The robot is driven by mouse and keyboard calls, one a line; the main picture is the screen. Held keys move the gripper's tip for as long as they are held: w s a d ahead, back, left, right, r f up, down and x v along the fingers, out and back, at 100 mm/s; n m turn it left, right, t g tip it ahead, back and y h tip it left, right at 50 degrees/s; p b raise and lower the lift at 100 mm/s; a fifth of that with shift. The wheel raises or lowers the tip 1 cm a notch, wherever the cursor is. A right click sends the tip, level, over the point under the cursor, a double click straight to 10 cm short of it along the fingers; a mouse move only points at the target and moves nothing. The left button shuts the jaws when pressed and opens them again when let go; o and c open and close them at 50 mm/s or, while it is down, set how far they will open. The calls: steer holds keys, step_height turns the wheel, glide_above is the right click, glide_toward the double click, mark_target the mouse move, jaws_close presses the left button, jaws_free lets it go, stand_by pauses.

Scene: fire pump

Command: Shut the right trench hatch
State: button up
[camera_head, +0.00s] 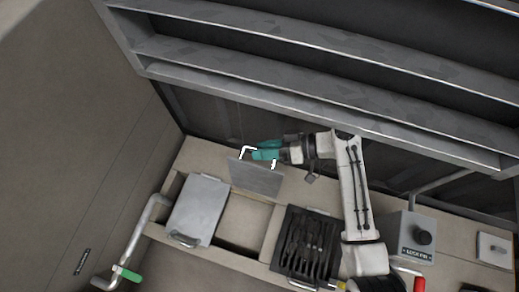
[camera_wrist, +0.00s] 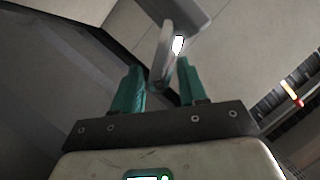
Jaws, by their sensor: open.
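The right trench hatch (camera_head: 256,178) is a grey plate standing raised at the back of the open trench bay (camera_head: 243,222). Its pale bar handle (camera_head: 245,152) is at the upper edge. My gripper (camera_head: 262,150), with teal fingers, is at this handle, behind the plate's top edge. In the wrist view, the open fingers (camera_wrist: 160,85) have the handle (camera_wrist: 163,58) between their tips. I cannot tell whether either finger touches it. Part of the hatch (camera_wrist: 190,12) shows above. The left hatch (camera_head: 198,208) lies flat, its handle toward the front.
A black slotted tray (camera_head: 305,243) adjoins the open bay on the right. A grey box with a black knob (camera_head: 423,238) stands further right. A pipe with a green lever (camera_head: 128,273) is at the left. Shelves (camera_head: 300,75) overhang the back.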

steer(key=shift+x, duration=0.85)
jaws_close()
